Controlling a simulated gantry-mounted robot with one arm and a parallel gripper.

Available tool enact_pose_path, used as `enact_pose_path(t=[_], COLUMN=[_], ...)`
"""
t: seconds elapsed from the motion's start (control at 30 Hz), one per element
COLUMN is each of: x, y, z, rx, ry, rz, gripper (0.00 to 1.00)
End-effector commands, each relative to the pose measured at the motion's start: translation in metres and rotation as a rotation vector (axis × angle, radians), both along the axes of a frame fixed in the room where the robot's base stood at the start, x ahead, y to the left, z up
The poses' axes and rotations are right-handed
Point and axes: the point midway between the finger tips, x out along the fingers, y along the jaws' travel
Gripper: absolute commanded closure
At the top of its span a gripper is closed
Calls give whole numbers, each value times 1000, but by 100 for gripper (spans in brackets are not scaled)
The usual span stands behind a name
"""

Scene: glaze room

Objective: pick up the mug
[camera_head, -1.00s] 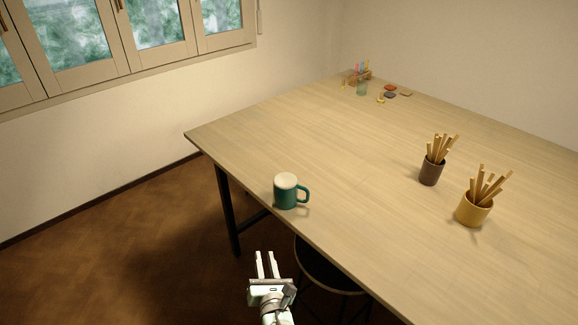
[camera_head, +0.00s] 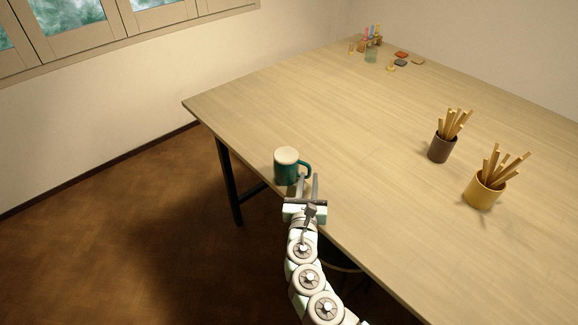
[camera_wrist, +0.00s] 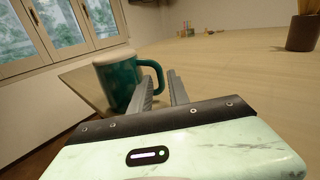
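The mug (camera_head: 284,168) is teal with a cream upper band and stands upright near the table's front left edge. Its handle points right. In the wrist view the mug (camera_wrist: 117,80) is just beyond my fingers, with its handle (camera_wrist: 153,76) in front of and close to the fingertips. My gripper (camera_head: 308,178) is at the table edge, on the near right side of the mug. Its two fingers (camera_wrist: 163,74) are apart with a narrow gap and nothing held is visible between them. Whether a finger touches the handle I cannot tell.
On the wooden table (camera_head: 350,130), a dark brown cup of sticks (camera_head: 438,149) and a yellow cup of sticks (camera_head: 482,192) stand to the right. Small coloured items (camera_head: 372,50) are at the far corner. The table middle is clear. A stool is partly hidden below the edge.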

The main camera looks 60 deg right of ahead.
Motion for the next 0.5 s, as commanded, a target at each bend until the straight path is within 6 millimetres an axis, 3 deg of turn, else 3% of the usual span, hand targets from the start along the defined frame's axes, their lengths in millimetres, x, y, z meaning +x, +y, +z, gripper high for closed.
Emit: enact_pose_path(t=[0.3,0.5], x=[16,19], y=[-33,-40], z=[0,0], rx=[1,2], ry=[-3,0], rz=[-3,-3], gripper=[78,78])
